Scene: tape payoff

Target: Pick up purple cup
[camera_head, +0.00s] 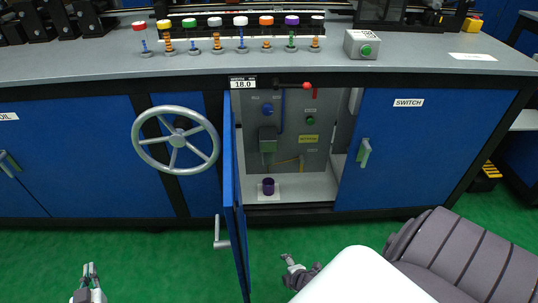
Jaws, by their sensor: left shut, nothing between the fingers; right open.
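The purple cup (268,187) stands upright on a light pad at the bottom of the open cabinet, near its left side. My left gripper (90,268) is low at the bottom left, over the green floor. It is shut and empty, well in front of and left of the cup. My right gripper (289,261) is below the cabinet opening, in front of the cup and apart from it. It is open and empty. My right arm reaches it from the lower right.
The blue cabinet door (235,200) stands open towards me, left of the opening, with a handle (221,234) sticking out. A handwheel (176,140) is on the left front. The closed SWITCH door (400,150) bounds the opening on the right. Green floor (150,250) is free in front.

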